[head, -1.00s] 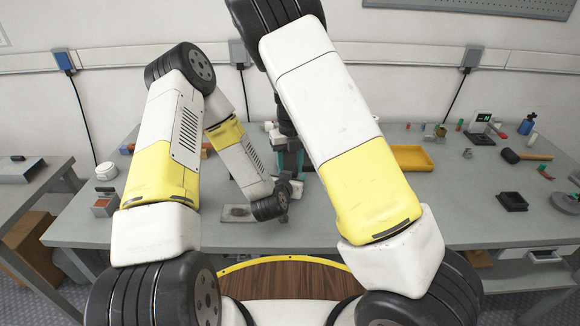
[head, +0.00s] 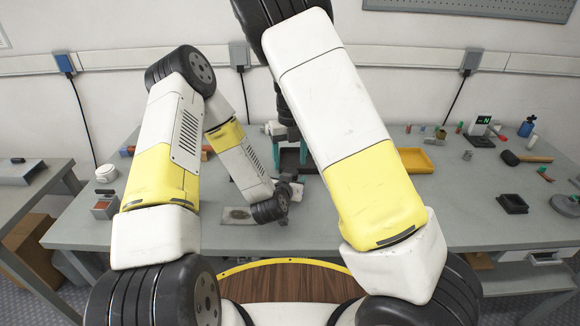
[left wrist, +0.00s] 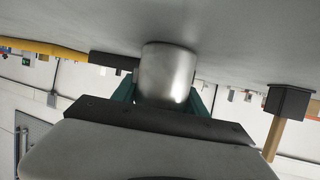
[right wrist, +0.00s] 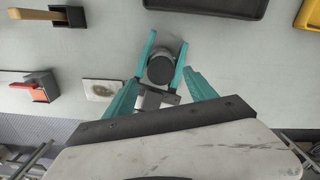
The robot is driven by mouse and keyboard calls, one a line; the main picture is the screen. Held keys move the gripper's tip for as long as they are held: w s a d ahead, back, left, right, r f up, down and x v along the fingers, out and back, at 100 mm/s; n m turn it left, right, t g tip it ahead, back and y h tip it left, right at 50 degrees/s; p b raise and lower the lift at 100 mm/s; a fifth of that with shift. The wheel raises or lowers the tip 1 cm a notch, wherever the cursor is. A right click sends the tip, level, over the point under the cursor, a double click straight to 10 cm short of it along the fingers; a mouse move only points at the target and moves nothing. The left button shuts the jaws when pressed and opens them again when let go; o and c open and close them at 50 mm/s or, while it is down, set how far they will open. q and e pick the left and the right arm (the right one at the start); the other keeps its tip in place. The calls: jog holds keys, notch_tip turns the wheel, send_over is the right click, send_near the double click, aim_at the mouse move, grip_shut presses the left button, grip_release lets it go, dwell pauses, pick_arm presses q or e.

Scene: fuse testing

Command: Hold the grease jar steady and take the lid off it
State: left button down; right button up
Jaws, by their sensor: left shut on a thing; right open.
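The grease jar is a silver metal cylinder (left wrist: 167,75) in the left wrist view, standing between the teal fingers of my left gripper. From above, in the right wrist view, its round dark top (right wrist: 161,70) shows, apparently the lid. My left gripper (right wrist: 165,62) is shut around the jar from the side. My right gripper (right wrist: 163,80) is open above the jar, its teal fingers spread on either side of it. In the head view my right gripper (head: 288,160) points down; the jar is largely hidden there.
A stained plate (right wrist: 103,91) lies left of the jar, and a small box with a red block (right wrist: 38,88) beyond it. A wooden-handled tool (right wrist: 35,14) rests in a dark holder. A yellow tray (head: 412,160) and a black square tray (head: 512,203) stand on the right.

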jog(key=shift+r, duration=0.35)
jog(key=shift+c, duration=0.5)
jog(key=shift+d, duration=0.3)
jog(key=d+f+n+g, duration=0.1)
jog(key=d+f+n, duration=0.1)
jog(key=d+n, duration=0.35)
notch_tip(320, 180, up, 5)
jog(key=n+t, duration=0.1)
jog(key=n, duration=2.2)
send_over(290, 172)
jog(key=shift+w+d+m, duration=0.15)
jog(key=shift+d+m, duration=0.1)
jog(key=shift+a+f, duration=0.15)
jog(key=shift+a, duration=0.05)
notch_tip(290, 172, down, 8)
jog(key=shift+r, duration=0.25)
jog(key=shift+c, duration=0.2)
